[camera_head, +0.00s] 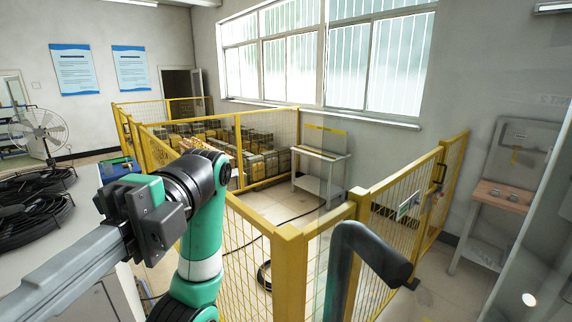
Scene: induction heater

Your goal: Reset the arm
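A green, white and black arm (205,245) of mine stands in the left half of the view, its links bent. No fingertips show on it, and I cannot make out either gripper. A grey beam runs from the lower left corner up to the black joints of this arm. My other arm cannot be told for sure in this view.
Yellow mesh fencing (290,270) crosses the middle. A dark bent tube (372,250) rises in front of it. Black coils (35,210) lie at left. Behind stand crates (255,160), a white table (320,170) and a wooden-topped bench (503,196).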

